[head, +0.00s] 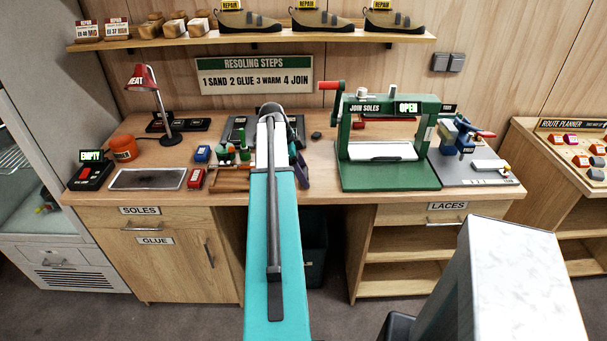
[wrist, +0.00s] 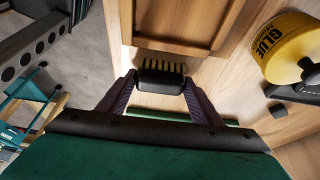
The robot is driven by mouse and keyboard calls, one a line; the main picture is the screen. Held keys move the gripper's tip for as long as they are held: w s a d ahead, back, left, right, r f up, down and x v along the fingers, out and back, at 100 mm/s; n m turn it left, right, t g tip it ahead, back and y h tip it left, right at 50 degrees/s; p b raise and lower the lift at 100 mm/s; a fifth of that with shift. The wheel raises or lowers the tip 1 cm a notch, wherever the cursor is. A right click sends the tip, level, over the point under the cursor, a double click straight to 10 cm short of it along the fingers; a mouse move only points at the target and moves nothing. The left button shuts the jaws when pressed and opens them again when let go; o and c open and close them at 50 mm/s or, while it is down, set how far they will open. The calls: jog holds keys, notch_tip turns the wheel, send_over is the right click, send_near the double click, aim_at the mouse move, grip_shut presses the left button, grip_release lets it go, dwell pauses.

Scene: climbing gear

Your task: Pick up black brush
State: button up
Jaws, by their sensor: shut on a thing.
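The black brush (wrist: 160,82) shows in the wrist view as a dark block with a row of yellowish bristles along its far edge. My gripper (wrist: 160,77) is shut on it, with one dark finger at each side. In the head view my own arm covers the middle of the bench. Only a dark part of my gripper (head: 303,172) shows there, beside the arm, and I cannot make out the brush.
A yellow glue tin (wrist: 290,48) stands right of the brush in the wrist view, and a wooden tray (wrist: 228,28) lies just beyond it. On the workbench (head: 322,182), a green sole press (head: 388,185) stands right of my arm. Small bottles (head: 226,153) stand left.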

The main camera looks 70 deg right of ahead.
aim_at(307, 172)
jog(key=shift+r, duration=0.15)
jog(key=shift+r+b, duration=0.85)
jog(key=shift+r, duration=0.8)
jog(key=w+a+r+b, duration=0.1)
jog(key=w+a+b, duration=0.2)
jog(key=a, duration=1.2)
jog(key=shift+w+a+r+b, duration=0.2)
jog(key=shift+w+a+b, duration=0.05)
jog(key=shift+w+b, duration=0.15)
